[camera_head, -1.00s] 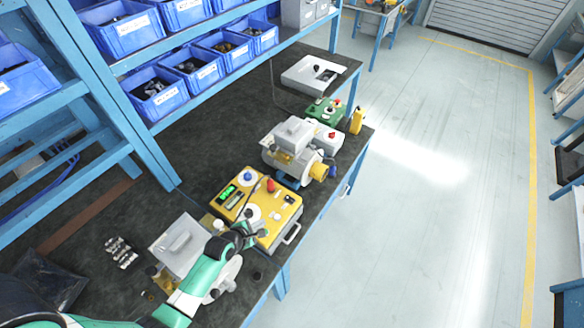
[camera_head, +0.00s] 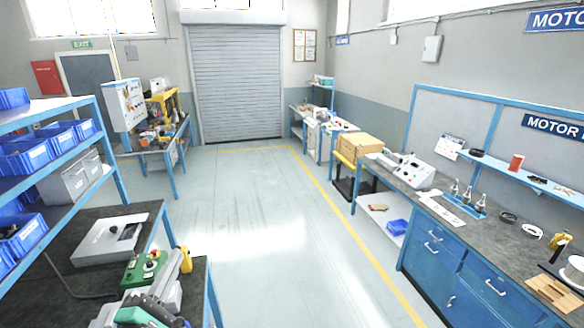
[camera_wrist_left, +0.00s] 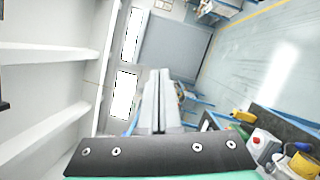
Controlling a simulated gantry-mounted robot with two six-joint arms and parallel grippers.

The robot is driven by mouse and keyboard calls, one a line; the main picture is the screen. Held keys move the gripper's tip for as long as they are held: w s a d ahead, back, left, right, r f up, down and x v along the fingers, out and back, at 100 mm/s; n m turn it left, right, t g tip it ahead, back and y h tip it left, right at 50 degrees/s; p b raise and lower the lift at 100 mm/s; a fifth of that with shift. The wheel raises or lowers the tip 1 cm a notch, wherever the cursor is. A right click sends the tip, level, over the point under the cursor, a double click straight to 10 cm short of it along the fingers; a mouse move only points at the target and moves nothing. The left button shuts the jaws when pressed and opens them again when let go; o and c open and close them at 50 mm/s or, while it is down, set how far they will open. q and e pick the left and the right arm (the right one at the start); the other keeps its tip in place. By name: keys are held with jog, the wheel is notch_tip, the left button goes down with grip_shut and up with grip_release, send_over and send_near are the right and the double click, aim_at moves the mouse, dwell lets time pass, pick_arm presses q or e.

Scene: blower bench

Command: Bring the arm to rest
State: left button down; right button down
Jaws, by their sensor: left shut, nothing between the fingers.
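My left gripper (camera_head: 170,287) is at the bottom left of the head view, raised in front of the bench items, with part of my green arm behind it. In the left wrist view its two grey fingers (camera_wrist_left: 160,78) lie together, shut and empty. They point out over the room toward the roller shutter. Nothing touches the fingertips. My right gripper is in neither view.
A green box (camera_head: 143,270) and a yellow bottle (camera_head: 185,260) stand on the left bench close to my gripper. A grey flat case (camera_head: 108,240) lies behind them. Blue bins (camera_head: 25,158) fill the shelf at left. The floor aisle (camera_head: 270,220) is clear.

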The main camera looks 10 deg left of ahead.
pick_arm(q)
jog(key=s+d+r+m+t+h+p, duration=0.1)
jog(key=s+d+r+m+t, duration=0.15)
jog(key=r, duration=0.55)
jog(key=s+d+r+m+t+h, duration=0.1)
jog(key=d+r+m, duration=0.2)
jog(key=r, duration=0.5)
jog(key=s+d+r+m+t, duration=0.1)
jog(key=s+r+m+t, duration=0.1)
jog(key=s+r+m, duration=0.5)
jog(key=s+d+r+m+t+h, duration=0.1)
jog(key=s+d+r+m+t, duration=0.1)
jog(key=s+r+m, duration=0.4)
notch_tip(320, 180, up, 4)
jog(key=m, duration=0.5)
jog(key=shift+s+f+p, duration=0.15)
jog(key=shift+s+p, duration=0.2)
jog(key=shift+t, duration=0.25)
notch_tip(320, 180, down, 36)
jog(key=b, duration=3.5)
jog(key=shift+r+b, duration=0.2)
jog(key=shift+b, duration=0.1)
